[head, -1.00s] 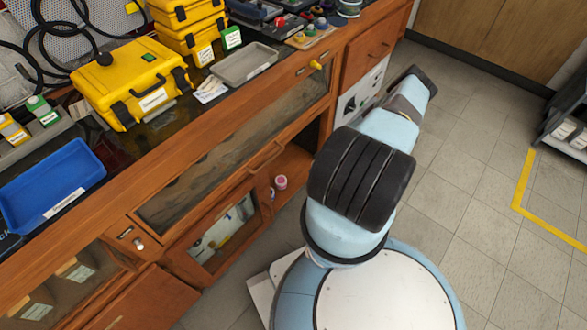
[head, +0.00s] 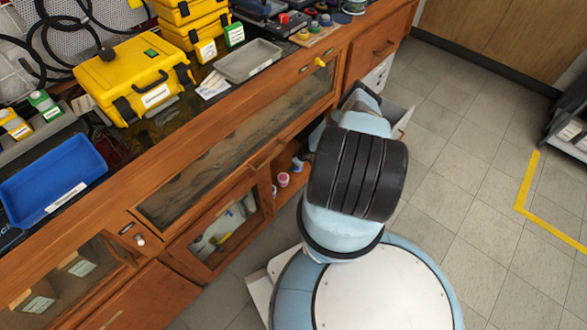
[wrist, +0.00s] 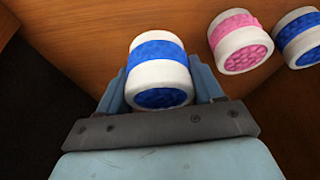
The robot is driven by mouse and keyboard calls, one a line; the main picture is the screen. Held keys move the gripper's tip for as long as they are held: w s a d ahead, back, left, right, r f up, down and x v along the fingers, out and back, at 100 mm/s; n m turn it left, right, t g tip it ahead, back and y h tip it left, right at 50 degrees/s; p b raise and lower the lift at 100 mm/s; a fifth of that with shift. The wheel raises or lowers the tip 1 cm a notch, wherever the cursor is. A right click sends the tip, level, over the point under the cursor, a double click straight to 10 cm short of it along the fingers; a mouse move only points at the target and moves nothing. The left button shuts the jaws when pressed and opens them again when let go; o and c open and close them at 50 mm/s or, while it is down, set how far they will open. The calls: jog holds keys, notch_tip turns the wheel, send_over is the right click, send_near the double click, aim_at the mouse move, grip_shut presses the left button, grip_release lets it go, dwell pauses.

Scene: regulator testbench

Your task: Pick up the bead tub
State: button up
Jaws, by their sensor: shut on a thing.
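A bead tub (wrist: 158,72), white with a blue band and blue beads at its end, sits between the two fingers of my gripper (wrist: 162,84) in the wrist view. The gripper is shut on it, one finger along each side. In the head view my gripper and the held tub are hidden behind my arm, which reaches to the open cabinet bay.
A pink-banded tub (wrist: 240,42) and another blue-banded tub (wrist: 299,38) are right of the held one, on the wooden cabinet surface. The pink tub (head: 283,179) also shows in the head view. The bench edge overhangs the bay.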

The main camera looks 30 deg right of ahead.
jog(key=shift+w+a+f, duration=0.3)
jog(key=shift+w+f, duration=0.2)
jog(key=shift+f, duration=0.15)
jog(key=shift+w+f, duration=0.1)
jog(key=shift+f, duration=1.5)
jog(key=o, duration=1.2)
jog(key=shift+r, duration=0.1)
